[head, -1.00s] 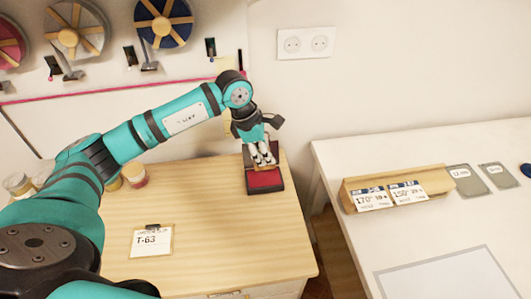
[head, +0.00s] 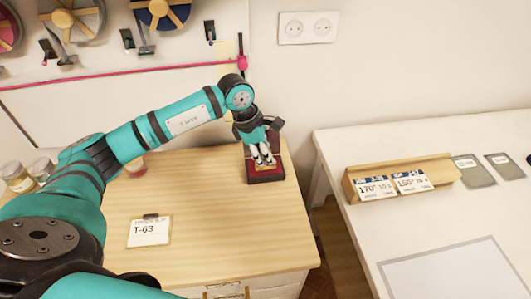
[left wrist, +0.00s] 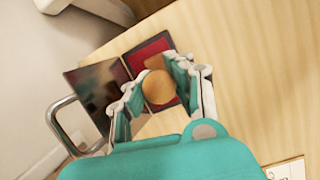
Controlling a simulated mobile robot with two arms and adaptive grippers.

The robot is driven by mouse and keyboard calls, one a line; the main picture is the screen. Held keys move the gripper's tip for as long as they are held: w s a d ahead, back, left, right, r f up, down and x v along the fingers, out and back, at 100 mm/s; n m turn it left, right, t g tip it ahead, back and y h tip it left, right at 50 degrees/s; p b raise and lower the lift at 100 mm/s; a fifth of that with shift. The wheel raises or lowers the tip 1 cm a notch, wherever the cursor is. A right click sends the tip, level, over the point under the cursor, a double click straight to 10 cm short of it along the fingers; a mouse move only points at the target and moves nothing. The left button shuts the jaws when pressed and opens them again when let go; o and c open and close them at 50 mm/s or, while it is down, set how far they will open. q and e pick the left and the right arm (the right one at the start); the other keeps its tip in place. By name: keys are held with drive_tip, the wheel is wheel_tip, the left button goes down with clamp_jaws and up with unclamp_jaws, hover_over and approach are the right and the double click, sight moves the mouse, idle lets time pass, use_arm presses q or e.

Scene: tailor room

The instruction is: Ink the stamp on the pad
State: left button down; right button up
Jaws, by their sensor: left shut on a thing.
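The ink pad (head: 265,178) is a dark open case with a red pad, near the right back of the wooden table. Its red surface and dark lid also show in the left wrist view (left wrist: 149,50). My left gripper (head: 262,160) points down over the pad. It is shut on the stamp, whose round wooden handle (left wrist: 158,87) shows between the fingers in the left wrist view. The stamp's underside is hidden, so I cannot tell whether it touches the red surface. My right gripper is not in view.
A card marked T-63 (head: 149,231) lies on the wooden table (head: 225,220). Jars (head: 18,176) stand at the left. A white table (head: 420,225) at the right holds a wooden card stand (head: 440,171). The wooden table's middle is clear.

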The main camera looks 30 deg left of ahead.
use_arm(q)
drive_tip(key=shift+f+b, duration=0.55)
drive_tip(key=shift+f, duration=0.05)
idle(0.3)
drive_tip(key=shift+s+f, duration=0.15)
drive_tip(key=shift+f, duration=0.1)
idle(0.3)
drive_tip(key=shift+s+d+f+b, duration=0.15)
drive_tip(key=shift+f+b, duration=0.15)
drive_tip(key=shift+b, duration=0.15)
idle(0.5)
drive_tip(key=shift+w+r+p, duration=0.25)
drive_tip(key=shift+r+p, duration=0.4)
drive_tip(key=shift+r, duration=0.45)
drive_tip(key=shift+r+p, duration=1.25)
drive_tip(key=shift+r, duration=1.4)
